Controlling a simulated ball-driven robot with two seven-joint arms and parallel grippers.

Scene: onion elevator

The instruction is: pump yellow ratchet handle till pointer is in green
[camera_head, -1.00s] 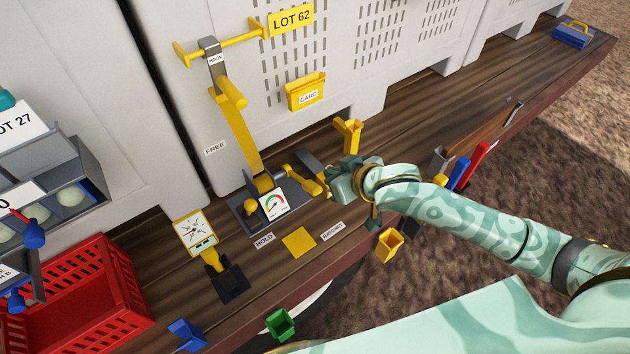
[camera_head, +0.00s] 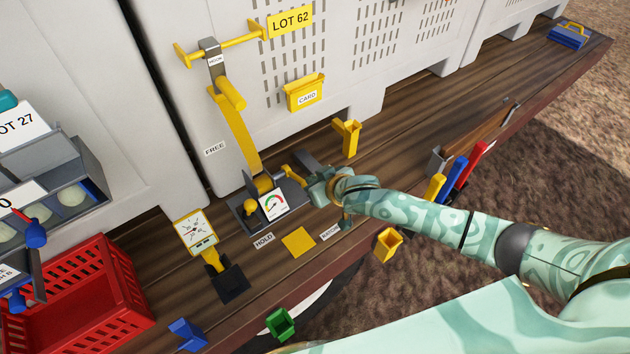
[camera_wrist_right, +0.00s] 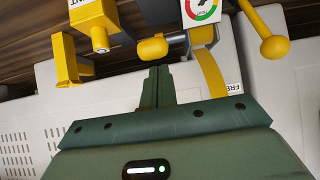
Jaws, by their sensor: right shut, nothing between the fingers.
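The yellow ratchet handle (camera_head: 291,172) stands at the right of the gauge unit. Its rounded yellow end (camera_wrist_right: 152,48) shows just beyond my fingertips in the right wrist view. My right gripper (camera_head: 310,178) is beside the handle and hides part of it. In the wrist view, the gripper (camera_wrist_right: 157,75) is shut and empty, its tips close to the handle; I cannot tell whether they touch. The white gauge (camera_head: 273,204) has a coloured arc, also partly visible in the wrist view (camera_wrist_right: 202,8); the pointer is too small to read surely. My left gripper is not in view.
A yellow strap (camera_head: 240,140) runs up the pale crate. A yellow ball knob (camera_head: 251,206) is left of the gauge. A yellow square post (camera_head: 348,138) stands behind my right gripper. A yellow pad (camera_head: 299,242) lies in front. A red basket (camera_head: 85,300) is at left.

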